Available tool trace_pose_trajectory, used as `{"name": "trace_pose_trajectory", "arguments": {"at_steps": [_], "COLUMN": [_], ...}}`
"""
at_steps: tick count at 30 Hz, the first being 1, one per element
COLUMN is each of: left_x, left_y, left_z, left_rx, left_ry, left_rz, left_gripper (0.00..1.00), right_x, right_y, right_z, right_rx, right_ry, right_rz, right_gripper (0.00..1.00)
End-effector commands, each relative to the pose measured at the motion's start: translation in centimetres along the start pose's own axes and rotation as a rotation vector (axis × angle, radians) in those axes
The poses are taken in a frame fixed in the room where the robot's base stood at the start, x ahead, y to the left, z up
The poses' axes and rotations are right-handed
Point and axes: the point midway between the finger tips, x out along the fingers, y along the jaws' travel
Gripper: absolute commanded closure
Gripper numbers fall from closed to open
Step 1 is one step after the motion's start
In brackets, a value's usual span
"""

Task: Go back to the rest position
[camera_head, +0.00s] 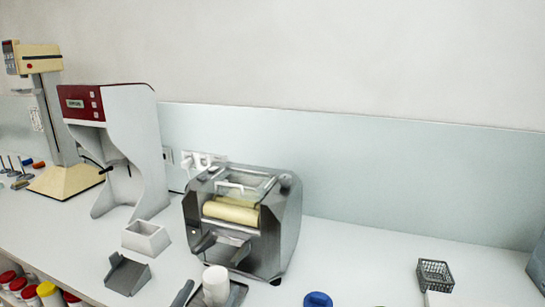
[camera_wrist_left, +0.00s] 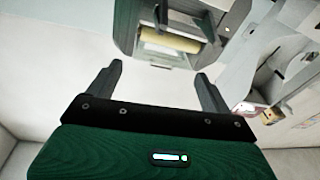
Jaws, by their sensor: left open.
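My left gripper (camera_wrist_left: 158,70) shows in the left wrist view with its two dark fingers spread apart and nothing between them. Its green body fills the bottom of that view. The metal roller mill (camera_head: 243,222) with cream rollers stands on the bench in the head view. The mill also shows beyond the fingertips at the top of the wrist view (camera_wrist_left: 176,44), apart from them. In the head view a dark bar shows at the bottom edge, left of a white cup; I cannot tell whether it is a finger. My right gripper is not in view.
On the white bench (camera_head: 355,262) stand a red-topped white machine (camera_head: 140,150), a cream stand device (camera_head: 55,120), a white box (camera_head: 146,238), a grey scoop (camera_head: 127,273), the white cup (camera_head: 216,283), a blue lid (camera_head: 318,299) and a wire basket (camera_head: 435,275). Red-lidded jars line the lower left.

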Motion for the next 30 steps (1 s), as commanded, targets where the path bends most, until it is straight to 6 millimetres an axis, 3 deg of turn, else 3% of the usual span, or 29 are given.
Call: {"name": "trace_pose_trajectory", "arguments": {"at_steps": [1,3,9,15,22,30], "left_x": [-1.5,-3.8,-13.0,-21.2,-29.6,-28.1], "left_y": [-1.6,-3.7,-7.2,-7.8,-7.2,-8.3], "left_z": [2.8,6.5,15.4,19.9,22.2,29.5], "left_rx": [0.001,0.018,0.066,0.090,0.092,0.093], "left_ry": [-0.114,-0.278,-0.752,-1.093,-1.400,-1.412], "left_rz": [-0.069,-0.148,-0.254,-0.239,-0.160,-0.159], "left_gripper": [0.17,0.17,0.17,0.17,0.17,0.17], "right_x": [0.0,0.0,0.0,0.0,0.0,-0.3], "right_y": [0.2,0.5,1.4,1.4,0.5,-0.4], "right_z": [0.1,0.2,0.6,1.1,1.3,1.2], "right_rx": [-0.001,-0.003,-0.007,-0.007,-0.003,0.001], "right_ry": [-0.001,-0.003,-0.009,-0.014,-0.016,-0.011], "right_rz": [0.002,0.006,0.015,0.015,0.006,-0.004], "right_gripper": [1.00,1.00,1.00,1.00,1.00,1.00]}}
